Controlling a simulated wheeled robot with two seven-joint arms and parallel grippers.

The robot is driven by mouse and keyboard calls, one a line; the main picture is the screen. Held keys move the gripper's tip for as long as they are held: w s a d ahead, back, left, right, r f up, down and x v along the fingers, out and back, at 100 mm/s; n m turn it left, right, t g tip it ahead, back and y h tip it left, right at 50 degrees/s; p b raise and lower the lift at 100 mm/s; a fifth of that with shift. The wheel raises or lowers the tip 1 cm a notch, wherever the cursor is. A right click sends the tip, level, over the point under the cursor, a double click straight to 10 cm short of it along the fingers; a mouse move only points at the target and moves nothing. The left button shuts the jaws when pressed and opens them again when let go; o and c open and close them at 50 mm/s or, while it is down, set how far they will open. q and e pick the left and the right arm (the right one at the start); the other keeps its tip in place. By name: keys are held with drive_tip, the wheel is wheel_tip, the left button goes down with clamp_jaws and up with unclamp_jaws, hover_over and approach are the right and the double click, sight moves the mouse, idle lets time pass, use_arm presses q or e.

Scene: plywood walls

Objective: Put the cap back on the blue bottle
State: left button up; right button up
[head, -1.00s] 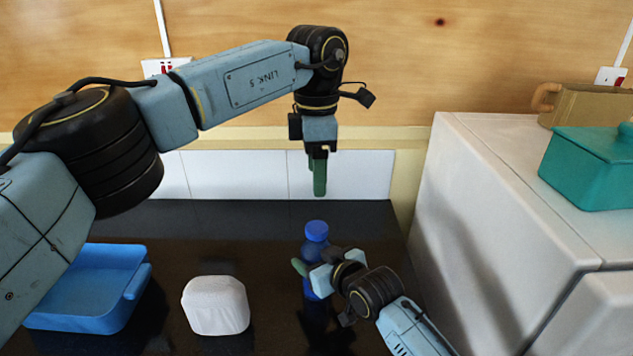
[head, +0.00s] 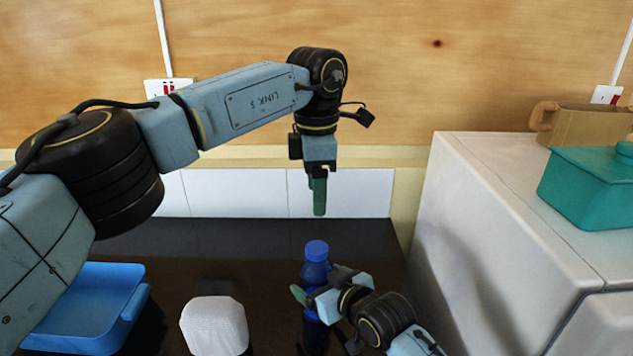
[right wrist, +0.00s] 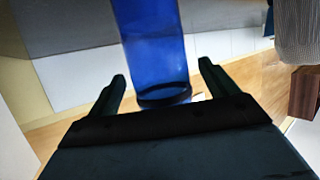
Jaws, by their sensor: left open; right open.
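The blue bottle (head: 316,273) stands upright on the dark counter, with a brighter blue cap (head: 316,250) sitting on its top. I cannot tell how firmly the cap is seated. My left gripper (head: 317,205) is open and empty, pointing down above the cap with a clear gap. My right gripper (head: 318,288) is open around the bottle's body, with one finger on either side. Its hand hides part of the lower bottle. In the right wrist view the blue bottle body (right wrist: 155,45) stands between the two spread fingers (right wrist: 162,85), apart from both.
A blue open tray (head: 85,310) and a white rounded object (head: 214,326) are on the counter (head: 230,240) at the left. A white cabinet (head: 480,230) borders the right, carrying a teal lidded box (head: 590,185) and a brown mug-like container (head: 585,122). The tiled wall is behind.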

drive_tip(key=v, duration=1.1)
drive_tip(key=shift+p, duration=0.4)
drive_tip(key=shift+s, duration=0.15)
